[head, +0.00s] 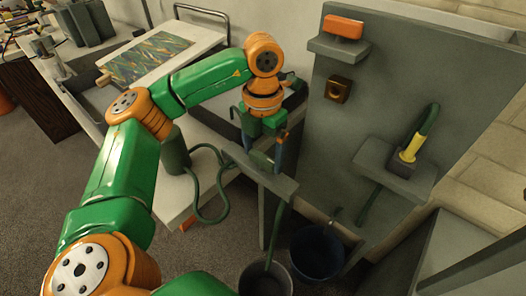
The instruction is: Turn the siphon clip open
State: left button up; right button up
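My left gripper (263,150) points down over a narrow grey ledge (284,187) in front of the upright panel. Its two fingers stand apart, one on each side of a small green piece (261,160) on the ledge that looks like the siphon clip. I cannot tell whether the fingers touch it, or how the clip is turned. A green hose (222,202) loops from a green cylinder (174,152) toward the ledge. A hose length (275,235) hangs below the ledge into a dark bucket (250,284). My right gripper is not in view.
The grey panel (400,80) carries an orange block (343,27) on a shelf, a brass square fitting (338,89) and a yellow-green tool (412,145) in a holder. A dark blue bucket (318,250) stands below. A marbled sheet (150,58) lies on a board at left.

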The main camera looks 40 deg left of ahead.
pick_arm(q)
jog(key=shift+c, duration=1)
jog(key=shift+m, duration=0.3)
jog(key=m, duration=0.3)
jog(key=shift+m, duration=0.3)
jog(key=m, duration=0.9)
jog(key=shift+p, duration=0.35)
jog(key=m, duration=0.4)
jog(key=shift+m, duration=0.3)
jog(key=shift+r, duration=0.1)
